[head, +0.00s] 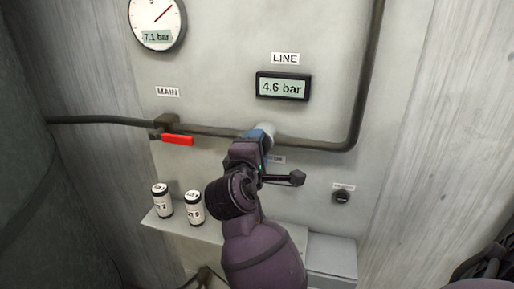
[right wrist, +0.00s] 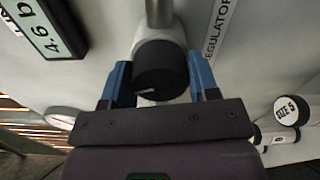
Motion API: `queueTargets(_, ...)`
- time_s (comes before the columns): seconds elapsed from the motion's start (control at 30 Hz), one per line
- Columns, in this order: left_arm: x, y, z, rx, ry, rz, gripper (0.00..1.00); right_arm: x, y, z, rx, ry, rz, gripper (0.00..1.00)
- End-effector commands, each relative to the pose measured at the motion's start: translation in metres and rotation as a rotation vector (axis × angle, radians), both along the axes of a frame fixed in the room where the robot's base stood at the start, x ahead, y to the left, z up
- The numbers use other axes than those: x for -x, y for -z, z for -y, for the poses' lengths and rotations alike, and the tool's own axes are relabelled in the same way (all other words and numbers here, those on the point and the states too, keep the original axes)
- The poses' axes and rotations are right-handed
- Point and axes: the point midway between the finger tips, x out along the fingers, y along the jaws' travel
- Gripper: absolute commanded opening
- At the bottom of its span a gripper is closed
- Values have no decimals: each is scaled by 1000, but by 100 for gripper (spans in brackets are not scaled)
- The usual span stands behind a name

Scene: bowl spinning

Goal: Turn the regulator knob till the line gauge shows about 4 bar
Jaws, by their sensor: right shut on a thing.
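The line gauge (head: 282,87) is a dark box under a LINE label and reads 4.6 bar. Part of it shows in the right wrist view (right wrist: 45,28). The regulator knob (right wrist: 160,70) is round and black with a pale mark on its face, beside a REGULATOR label. My right gripper (head: 262,138) reaches the pipe below the gauge. In the right wrist view its blue fingers (right wrist: 160,80) stand on both sides of the knob, shut on it. In the head view my gripper hides the knob. My left gripper is not in view.
A round gauge (head: 157,22) at upper left reads 7.1 bar. A red valve lever (head: 177,140) sits on the pipe under the MAIN label. Two labelled canisters (head: 161,200) (head: 194,208) stand on a shelf at lower left. A small dark knob (head: 342,197) is at the right.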

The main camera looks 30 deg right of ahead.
Motion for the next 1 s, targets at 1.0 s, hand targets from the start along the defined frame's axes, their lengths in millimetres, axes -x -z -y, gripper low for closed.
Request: queueTargets(1.0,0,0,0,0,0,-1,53,0,-1,0,168,-1,-192,31)
